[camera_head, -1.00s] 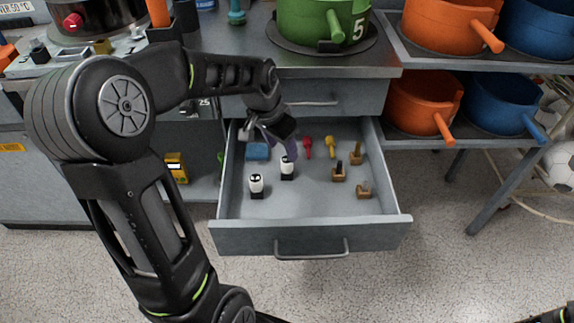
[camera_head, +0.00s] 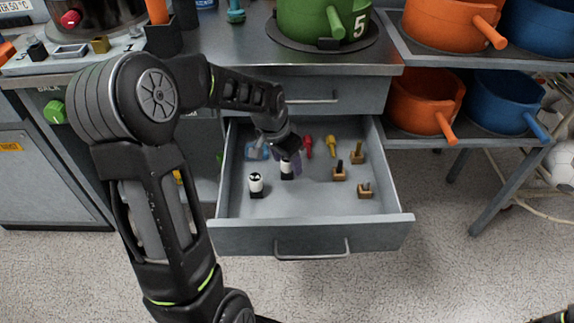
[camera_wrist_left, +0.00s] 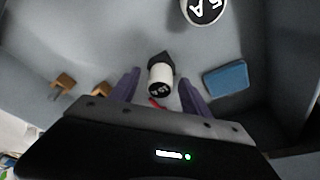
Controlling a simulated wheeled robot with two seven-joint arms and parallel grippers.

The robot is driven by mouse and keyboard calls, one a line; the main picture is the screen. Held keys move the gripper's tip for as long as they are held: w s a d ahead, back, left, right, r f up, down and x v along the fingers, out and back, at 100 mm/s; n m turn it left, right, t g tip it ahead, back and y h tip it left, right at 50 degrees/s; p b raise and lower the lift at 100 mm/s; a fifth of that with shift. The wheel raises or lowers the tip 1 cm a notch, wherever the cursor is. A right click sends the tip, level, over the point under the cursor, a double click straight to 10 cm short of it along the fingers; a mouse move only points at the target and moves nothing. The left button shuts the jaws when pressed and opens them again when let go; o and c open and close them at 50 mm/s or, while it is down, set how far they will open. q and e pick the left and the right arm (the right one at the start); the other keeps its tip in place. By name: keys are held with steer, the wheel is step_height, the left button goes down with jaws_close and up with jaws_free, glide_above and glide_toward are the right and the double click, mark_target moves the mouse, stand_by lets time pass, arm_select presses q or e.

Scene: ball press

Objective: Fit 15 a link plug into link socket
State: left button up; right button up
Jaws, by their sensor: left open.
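Two white-and-black plugs stand in the open drawer. The front-left plug (camera_head: 255,184) stands clear of my gripper; the other plug (camera_head: 287,170) is under my left gripper (camera_head: 288,155). In the left wrist view, this second plug (camera_wrist_left: 160,76) sits between the two purple fingers of my open left gripper (camera_wrist_left: 160,82), with a gap on each side. Its black face carries white marks too small to read surely. Another plug (camera_wrist_left: 203,10) is cut off at the top edge, showing "5 A". I cannot make out the link socket for certain.
The drawer (camera_head: 310,235) also holds a blue block (camera_wrist_left: 226,79), a red piece (camera_head: 308,146), a yellow piece (camera_head: 332,146) and several brown-based pieces (camera_head: 339,174). A grey panel (camera_head: 75,57) with small parts lies on the counter. A green pot (camera_head: 310,18) stands there too.

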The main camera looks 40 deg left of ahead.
arm_select(q)
steer(key=shift+c, duration=0.5)
jaws_close()
stand_by(0.5)
